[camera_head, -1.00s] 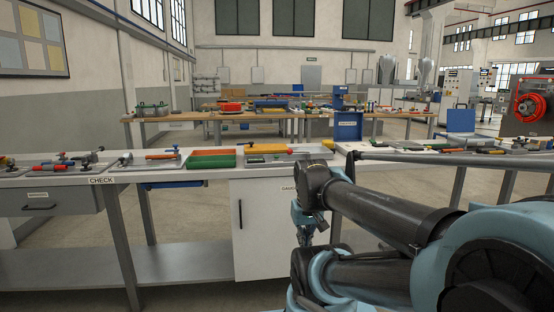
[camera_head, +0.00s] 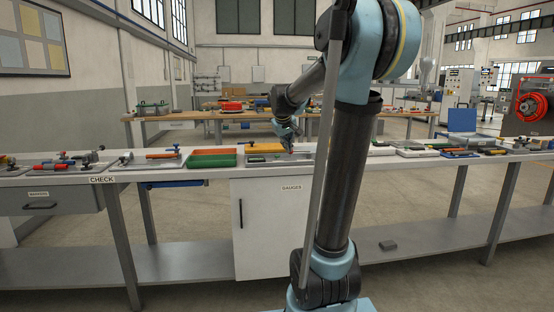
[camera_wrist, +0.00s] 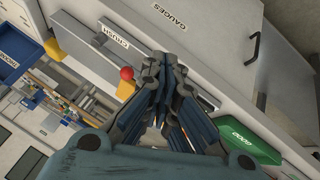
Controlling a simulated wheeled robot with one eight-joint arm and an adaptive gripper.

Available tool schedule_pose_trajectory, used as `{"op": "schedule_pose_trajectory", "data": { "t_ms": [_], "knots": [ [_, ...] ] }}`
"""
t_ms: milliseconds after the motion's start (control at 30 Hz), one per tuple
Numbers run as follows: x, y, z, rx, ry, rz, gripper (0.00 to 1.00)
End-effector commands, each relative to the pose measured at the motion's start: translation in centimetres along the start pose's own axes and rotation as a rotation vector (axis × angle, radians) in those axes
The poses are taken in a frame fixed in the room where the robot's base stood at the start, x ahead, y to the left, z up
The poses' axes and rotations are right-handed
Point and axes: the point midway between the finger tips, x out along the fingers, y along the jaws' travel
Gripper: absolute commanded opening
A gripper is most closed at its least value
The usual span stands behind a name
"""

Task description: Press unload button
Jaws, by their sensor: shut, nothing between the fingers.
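My gripper (camera_head: 287,141) is above the near bench, over a grey metal tray. In the wrist view my gripper (camera_wrist: 163,62) has its dark fingers together, with nothing held. A round red knob (camera_wrist: 127,73) shows just left of the fingertips, beside a yellow block (camera_wrist: 125,89) and near a bench panel with a CRUSH label (camera_wrist: 115,36). I cannot tell whether the fingers touch the knob. No button marked unload can be read in either view, and I cannot tell whether the red knob is that button.
The near bench holds a green bin (camera_head: 212,163), also in the wrist view with a GOOD label (camera_wrist: 250,145), an orange bin (camera_head: 213,151) and clamp-like tools (camera_head: 66,161). The white GAUGES cabinet (camera_head: 262,230) stands below. More tools lie on the right (camera_head: 455,152).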

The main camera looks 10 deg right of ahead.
Motion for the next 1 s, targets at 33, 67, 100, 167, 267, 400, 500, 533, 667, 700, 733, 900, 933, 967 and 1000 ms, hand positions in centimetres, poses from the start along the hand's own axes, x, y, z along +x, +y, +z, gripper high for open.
{"op": "schedule_pose_trajectory", "data": {
  "t_ms": [33, 67, 100, 167, 267, 400, 500, 533, 667, 700, 733, 900, 933, 967, 1000],
  "knots": [
    [0.7, 0.5, -2.2, -0.015, 0.016, 0.010, 0.00],
    [1.1, 0.7, -3.4, -0.025, 0.026, 0.018, 0.00],
    [1.6, 1.1, -5.1, -0.038, 0.040, 0.029, 0.00],
    [2.4, 1.5, -7.4, -0.058, 0.059, 0.042, 0.00],
    [3.7, 2.0, -11.0, -0.090, 0.090, 0.064, 0.00],
    [5.2, 2.5, -14.7, -0.123, 0.123, 0.088, 0.00],
    [5.9, 2.6, -16.2, -0.139, 0.137, 0.099, 0.00],
    [6.0, 2.7, -16.5, -0.142, 0.140, 0.102, 0.00],
    [6.4, 2.7, -17.3, -0.150, 0.147, 0.106, 0.00],
    [6.4, 2.7, -17.3, -0.150, 0.148, 0.107, 0.00],
    [6.4, 2.7, -17.3, -0.150, 0.148, 0.107, 0.00],
    [6.4, 2.7, -17.3, -0.150, 0.148, 0.107, 0.00],
    [6.4, 2.7, -17.3, -0.150, 0.148, 0.107, 0.00],
    [6.4, 2.7, -17.3, -0.150, 0.148, 0.106, 0.00],
    [6.4, 2.7, -17.3, -0.150, 0.148, 0.106, 0.00]
  ]
}}
